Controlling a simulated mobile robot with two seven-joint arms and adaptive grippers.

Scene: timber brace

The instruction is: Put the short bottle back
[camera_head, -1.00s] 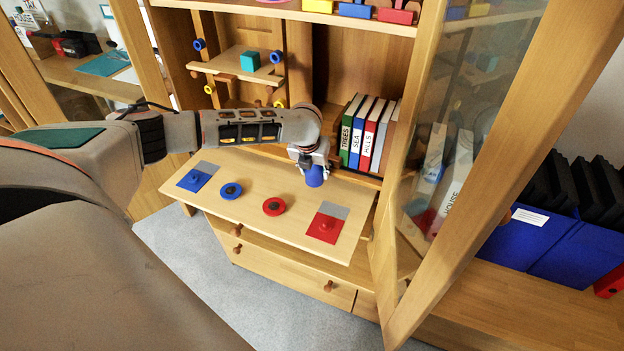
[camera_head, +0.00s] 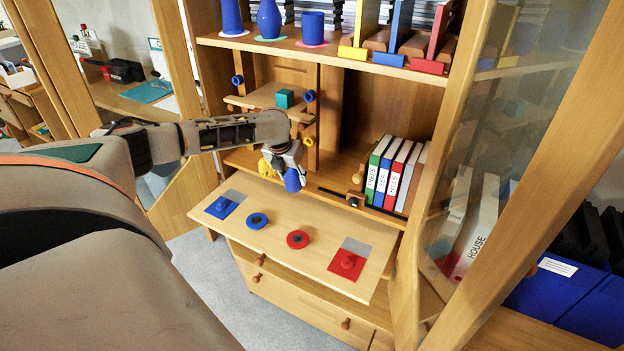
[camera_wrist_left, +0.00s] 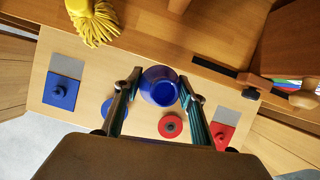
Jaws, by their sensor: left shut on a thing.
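A short blue bottle (camera_head: 293,181) is held in my left gripper (camera_head: 283,163), above the back part of the pull-out board (camera_head: 305,220). In the left wrist view the bottle (camera_wrist_left: 160,87) shows its round open mouth, between the two fingers of the left gripper (camera_wrist_left: 160,90). On the upper shelf (camera_head: 340,62) stand a tall blue vessel (camera_head: 232,16), a round-bellied blue vase (camera_head: 269,19) and a blue cup (camera_head: 313,29), each on a coloured disc. My right gripper is not in view.
A blue disc (camera_head: 257,220), a red disc (camera_head: 298,239), and blue (camera_head: 221,207) and red (camera_head: 347,263) knobbed squares lie on the board. A yellow duster (camera_wrist_left: 97,22) is behind the gripper. Books (camera_head: 396,172) stand right; the glass door (camera_head: 500,130) is open.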

